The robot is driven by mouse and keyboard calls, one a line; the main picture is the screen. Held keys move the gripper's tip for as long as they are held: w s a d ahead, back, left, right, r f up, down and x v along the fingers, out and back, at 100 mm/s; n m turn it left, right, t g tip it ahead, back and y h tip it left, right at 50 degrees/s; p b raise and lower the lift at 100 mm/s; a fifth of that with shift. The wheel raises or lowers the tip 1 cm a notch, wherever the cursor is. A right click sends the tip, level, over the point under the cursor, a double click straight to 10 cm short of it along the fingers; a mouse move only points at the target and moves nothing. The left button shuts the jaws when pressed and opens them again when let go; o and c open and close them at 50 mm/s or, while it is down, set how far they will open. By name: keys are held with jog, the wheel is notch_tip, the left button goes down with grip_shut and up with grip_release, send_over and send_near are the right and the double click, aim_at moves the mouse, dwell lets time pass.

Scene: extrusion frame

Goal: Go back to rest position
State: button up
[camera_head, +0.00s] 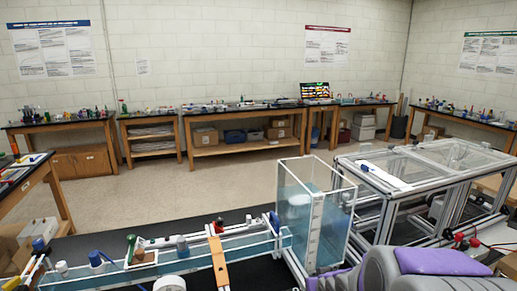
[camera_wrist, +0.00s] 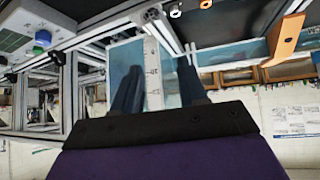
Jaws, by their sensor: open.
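My gripper (camera_wrist: 159,82) shows in the wrist view with its two dark fingers apart and nothing held between them. A white ruler strip (camera_wrist: 152,72) and part of the clear tank show between and beyond the fingers. This view looks upside down. In the head view my purple and grey arm is folded low at the bottom right, and its gripper end is not visible there. The aluminium extrusion frame (camera_head: 389,212) stands just beyond my arm at the right, with a clear top. It also shows at the left of the wrist view (camera_wrist: 74,92).
A clear water tank (camera_head: 335,229) stands left of the frame, joined to a long water channel (camera_head: 185,262) with an orange bracket (camera_head: 218,262) across it. Wooden benches (camera_head: 245,148) line the far wall. Open floor (camera_head: 180,198) lies between.

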jog(key=s+r+g, duration=0.1)
jog(key=s+g, duration=0.2)
jog(key=s, duration=0.9)
jog(key=s+a+r+g, duration=0.1)
jog(key=s+g, duration=0.3)
jog(key=s, duration=0.8)
jog(key=s+a+r+m+g, duration=0.1)
jog(key=s+r+g, duration=0.1)
jog(key=s, duration=1)
jog(key=shift+r+g, duration=0.4)
jog(key=shift+g, duration=0.4)
jog(key=shift+a, duration=0.2)
